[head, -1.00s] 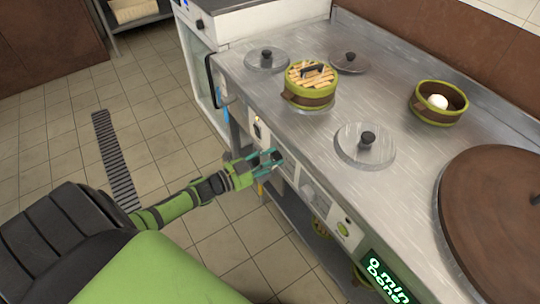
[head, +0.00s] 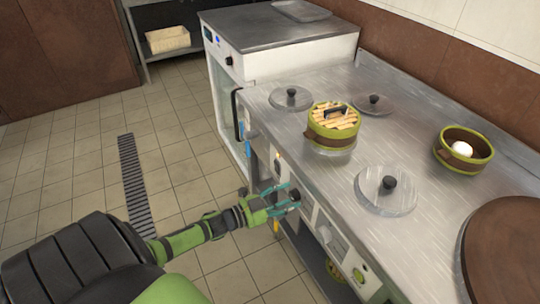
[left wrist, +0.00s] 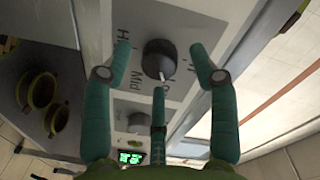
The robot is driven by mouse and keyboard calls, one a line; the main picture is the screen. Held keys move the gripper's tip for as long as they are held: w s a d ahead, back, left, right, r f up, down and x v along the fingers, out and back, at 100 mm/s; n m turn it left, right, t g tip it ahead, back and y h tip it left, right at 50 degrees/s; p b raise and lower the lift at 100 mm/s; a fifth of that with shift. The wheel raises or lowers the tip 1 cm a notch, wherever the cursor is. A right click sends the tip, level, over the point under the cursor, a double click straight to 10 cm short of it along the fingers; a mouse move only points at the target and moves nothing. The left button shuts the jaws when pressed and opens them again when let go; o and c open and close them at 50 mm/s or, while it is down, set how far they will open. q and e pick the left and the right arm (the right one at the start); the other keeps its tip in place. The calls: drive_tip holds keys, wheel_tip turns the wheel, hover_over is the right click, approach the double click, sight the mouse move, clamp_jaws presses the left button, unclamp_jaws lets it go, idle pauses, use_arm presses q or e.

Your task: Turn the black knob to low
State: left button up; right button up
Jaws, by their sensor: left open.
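In the left wrist view, the round black knob (left wrist: 159,59) sits on a light front panel. A small white mark shows on its lower part. "Mid" is printed at its lower left and part of an "H" word at its left; the label below is partly hidden by a finger. My left gripper (left wrist: 158,85) is open, with teal fingers on both sides of the knob and one below it. The side fingers look apart from it. In the head view, my left gripper (head: 286,198) is at the stove's front panel. My right gripper is not in view.
A second knob (left wrist: 138,122) and a green display (left wrist: 131,157) are on the panel. On the steel counter (head: 300,135) stand a bamboo steamer (head: 330,137), several lids and a bowl with a white ball (head: 463,148).

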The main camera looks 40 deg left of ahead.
use_arm(q)
drive_tip(key=v, duration=1.1)
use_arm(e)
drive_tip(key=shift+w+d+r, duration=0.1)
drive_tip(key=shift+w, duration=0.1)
